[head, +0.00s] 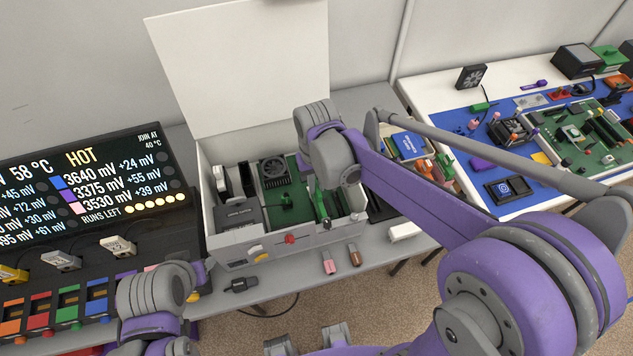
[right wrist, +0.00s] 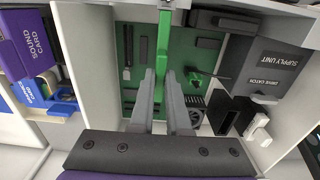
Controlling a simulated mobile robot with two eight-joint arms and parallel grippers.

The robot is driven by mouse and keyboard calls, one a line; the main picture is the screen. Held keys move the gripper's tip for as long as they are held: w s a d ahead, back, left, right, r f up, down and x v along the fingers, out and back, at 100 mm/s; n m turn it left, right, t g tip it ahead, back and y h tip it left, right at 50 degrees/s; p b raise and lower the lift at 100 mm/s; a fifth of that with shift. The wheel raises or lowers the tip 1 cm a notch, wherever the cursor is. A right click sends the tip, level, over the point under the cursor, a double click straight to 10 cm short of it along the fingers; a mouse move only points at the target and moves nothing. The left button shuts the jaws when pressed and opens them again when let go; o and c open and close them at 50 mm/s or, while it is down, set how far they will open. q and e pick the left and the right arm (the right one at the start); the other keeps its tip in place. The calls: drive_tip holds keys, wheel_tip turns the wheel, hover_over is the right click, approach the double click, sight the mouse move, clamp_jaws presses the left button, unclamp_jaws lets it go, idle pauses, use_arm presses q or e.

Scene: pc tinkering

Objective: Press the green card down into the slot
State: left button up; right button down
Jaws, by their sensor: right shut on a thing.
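The green card (right wrist: 164,38) is upright and edge-on between the fingertips of my right gripper (right wrist: 163,72) in the right wrist view. My right gripper is shut on it over the green board (right wrist: 207,58) inside the open white case. In the head view the green card (head: 321,198) shows below my right wrist, among the parts at the right of the case. The card's lower edge and the slot under it are hidden, so I cannot tell how deep it sits. My left gripper (head: 203,268) is low at the left, by the case's front corner; its jaws are not clear.
The case (head: 236,246) has its white lid (head: 240,65) raised behind. A readout panel (head: 85,190) stands left. A blue-matted table (head: 510,208) is at right.

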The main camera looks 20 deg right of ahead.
use_arm(q)
drive_tip(key=shift+s+f+b, duration=0.25)
drive_tip(key=shift+f+b, duration=0.25)
drive_tip(key=shift+f, duration=0.25)
use_arm(e)
drive_tip(key=shift+f, duration=0.9)
drive_tip(key=c, duration=0.8)
unclamp_jaws()
drive_tip(key=shift+r, duration=0.1)
drive_tip(key=shift+r+p, duration=1.4)
drive_tip(key=shift+r, duration=1.15)
use_arm(q)
drive_tip(key=r, duration=0.1)
drive_tip(key=w+r, duration=0.1)
drive_tip(key=r, duration=0.1)
drive_tip(key=shift+w+r, duration=0.25)
drive_tip(key=shift+r, duration=0.15)
drive_tip(key=shift+s, duration=0.1)
use_arm(e)
drive_tip(key=shift+r, duration=0.2)
use_arm(q)
drive_tip(key=shift+w+r, duration=0.25)
drive_tip(key=shift+r, duration=0.2)
use_arm(e)
wheel_tip(320, 180, up, 10)
drive_tip(key=shift+r, duration=0.15)
